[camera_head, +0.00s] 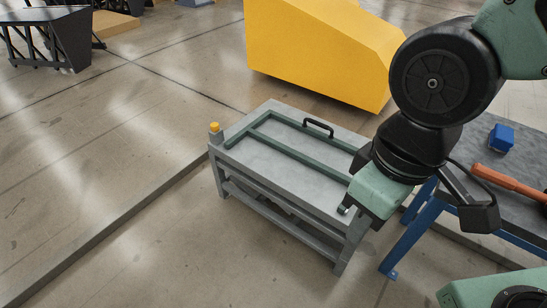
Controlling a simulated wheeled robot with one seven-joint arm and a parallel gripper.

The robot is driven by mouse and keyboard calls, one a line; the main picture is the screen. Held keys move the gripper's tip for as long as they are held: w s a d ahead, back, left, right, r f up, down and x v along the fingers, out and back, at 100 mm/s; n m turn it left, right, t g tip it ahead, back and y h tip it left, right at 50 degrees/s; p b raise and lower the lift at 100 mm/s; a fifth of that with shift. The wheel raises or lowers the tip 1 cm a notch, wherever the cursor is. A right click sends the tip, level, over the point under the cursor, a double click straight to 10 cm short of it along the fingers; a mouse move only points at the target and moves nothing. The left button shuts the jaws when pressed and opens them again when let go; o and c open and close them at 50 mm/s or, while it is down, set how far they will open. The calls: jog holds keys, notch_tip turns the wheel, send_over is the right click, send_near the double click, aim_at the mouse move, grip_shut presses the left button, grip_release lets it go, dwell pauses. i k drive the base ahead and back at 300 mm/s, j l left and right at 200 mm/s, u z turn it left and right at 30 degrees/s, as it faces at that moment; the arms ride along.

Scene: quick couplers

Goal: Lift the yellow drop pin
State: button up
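The yellow drop pin (215,127) shows as a small yellow head on top of a grey post at the left corner of the grey table (222,159). The rest of the pin is hidden in the post. My gripper (344,210) is over the right front end of the same table, well to the right of the pin and apart from it. Only a small part of its fingertips shows below the green gripper body, so I cannot tell whether it is open or shut.
A green frame (290,149) with a black handle (318,127) lies on the grey tabletop. A blue-legged bench (405,236) at the right bears a blue block (501,138) and an orange-handled tool (508,182). A large yellow block (318,50) stands behind. Floor left of the table is clear.

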aim_at(214, 126)
jog(key=i+j+u, duration=0.2)
jog(key=i+j, duration=0.8)
jog(key=i+j+u, duration=0.2)
jog(key=i+j, duration=0.8)
jog(key=i+l, duration=0.05)
jog(key=i, duration=0.05)
